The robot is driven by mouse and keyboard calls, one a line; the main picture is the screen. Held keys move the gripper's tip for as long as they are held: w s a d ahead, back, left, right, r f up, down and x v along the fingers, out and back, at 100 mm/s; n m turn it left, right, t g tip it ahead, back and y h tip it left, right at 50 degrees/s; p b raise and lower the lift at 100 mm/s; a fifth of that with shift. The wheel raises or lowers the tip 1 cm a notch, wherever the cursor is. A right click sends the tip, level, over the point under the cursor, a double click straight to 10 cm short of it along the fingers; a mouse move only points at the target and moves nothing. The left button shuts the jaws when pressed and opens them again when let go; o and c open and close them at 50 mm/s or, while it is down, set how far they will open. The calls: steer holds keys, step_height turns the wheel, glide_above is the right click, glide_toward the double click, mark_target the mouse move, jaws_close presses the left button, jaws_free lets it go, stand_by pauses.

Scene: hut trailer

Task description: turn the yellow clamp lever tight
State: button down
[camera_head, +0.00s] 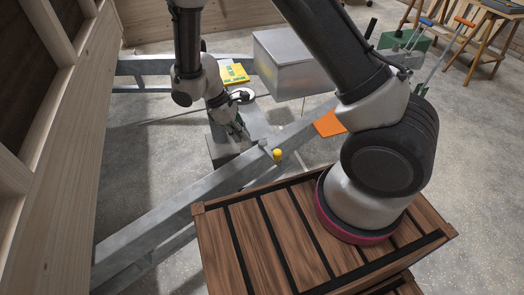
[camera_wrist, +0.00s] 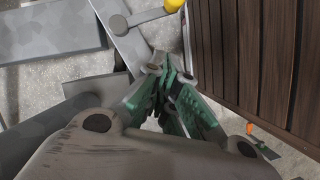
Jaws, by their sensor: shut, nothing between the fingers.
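The yellow clamp lever shows its yellow knob (camera_head: 277,154) on the grey metal trailer frame, close to the slatted wooden box. In the wrist view the yellow knob (camera_wrist: 173,5) is cut by the top edge, at the end of a short grey bar (camera_wrist: 140,18) that runs left to a round pivot. My gripper (camera_head: 243,137) is left of and a little beyond the knob in the head view.
The slatted wooden box (camera_head: 270,240) stands right of the lever. Grey frame beams (camera_head: 150,228) run diagonally. A metal box (camera_head: 290,62), a yellow-green item (camera_head: 234,74) and an orange plate (camera_head: 329,124) lie beyond. A wooden wall (camera_head: 75,130) is at left.

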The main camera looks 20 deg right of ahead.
steer(key=s+d+f, duration=0.2)
steer(key=d+f, duration=0.4)
steer(key=f, duration=0.1)
steer(key=shift+s+d+f, duration=0.25)
steer(key=shift+s+f, duration=0.1)
steer(key=shift+s, duration=0.05)
